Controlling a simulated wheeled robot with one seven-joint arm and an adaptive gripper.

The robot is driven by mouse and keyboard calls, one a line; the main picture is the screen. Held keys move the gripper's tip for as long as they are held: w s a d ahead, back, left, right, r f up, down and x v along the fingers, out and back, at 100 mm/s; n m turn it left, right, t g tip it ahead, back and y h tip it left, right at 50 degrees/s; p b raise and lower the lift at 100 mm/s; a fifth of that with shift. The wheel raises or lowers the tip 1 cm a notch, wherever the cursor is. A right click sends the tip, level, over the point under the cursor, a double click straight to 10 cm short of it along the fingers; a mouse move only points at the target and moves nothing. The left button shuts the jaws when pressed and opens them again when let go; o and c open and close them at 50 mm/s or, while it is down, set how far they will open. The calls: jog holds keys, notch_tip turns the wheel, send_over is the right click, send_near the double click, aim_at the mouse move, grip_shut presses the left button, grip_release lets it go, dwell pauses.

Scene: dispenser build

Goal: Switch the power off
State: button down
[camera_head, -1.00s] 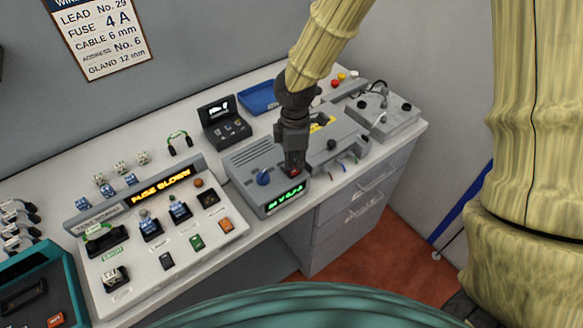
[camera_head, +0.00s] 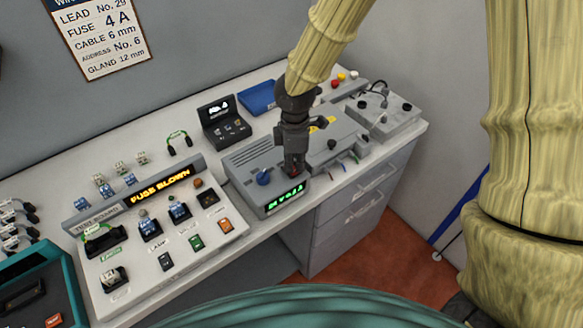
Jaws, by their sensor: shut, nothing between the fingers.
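A grey power supply (camera_head: 250,160) with a blue knob (camera_head: 263,177) and a lit green display (camera_head: 284,199) stands on the bench. A small red switch (camera_head: 297,171) shows on its top near the front right corner, partly hidden by my gripper. My gripper (camera_head: 294,172) is shut and empty, pointing down with its tips at the red switch. I cannot tell whether the tips touch it or which way the switch is set. The green display is lit, its text hard to read.
A test board (camera_head: 165,235) with several switches and an amber "FUSE BLOWN" display (camera_head: 160,187) stands to the left. A teal case (camera_head: 62,285) is at the lower left. A black device (camera_head: 226,122), a blue tray (camera_head: 257,97) and a grey box (camera_head: 387,117) stand further back.

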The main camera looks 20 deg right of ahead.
aim_at(294, 171)
jog(key=shift+f, duration=0.2)
jog(key=shift+r, duration=0.15)
jog(key=shift+r+p, duration=3.3)
jog(key=shift+r, duration=0.1)
